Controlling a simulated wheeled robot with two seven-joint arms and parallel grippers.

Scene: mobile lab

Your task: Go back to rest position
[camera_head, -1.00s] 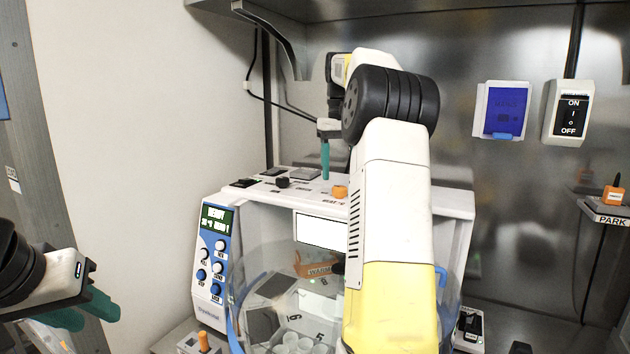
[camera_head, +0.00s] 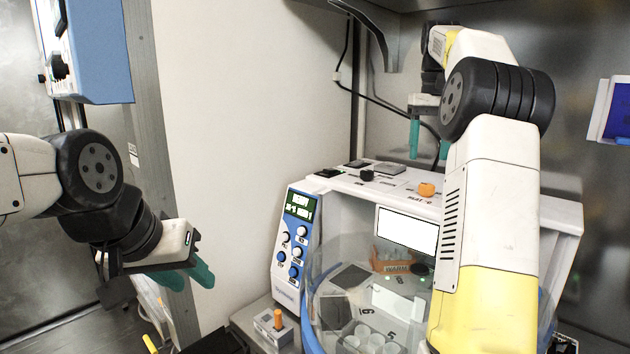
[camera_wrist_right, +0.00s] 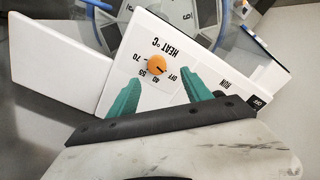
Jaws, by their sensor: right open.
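My right gripper (camera_head: 429,148) hangs above the back of a white machine with its teal fingers pointing down, apart and empty. In the right wrist view its two teal fingers (camera_wrist_right: 163,95) are spread over the machine's white top, with nothing between them. My left gripper (camera_head: 203,276) is at the left, with its teal fingers pointing right and slightly down. Its fingers overlap in this view, so its opening is unclear. I see nothing held in it.
The white machine (camera_head: 560,222) has a blue button panel (camera_head: 296,245), an orange heat knob (camera_head: 426,190) and a clear round chamber holding several cups. A small box with an orange knob (camera_head: 278,320) stands at its front left. A blue box (camera_head: 98,50) hangs upper left.

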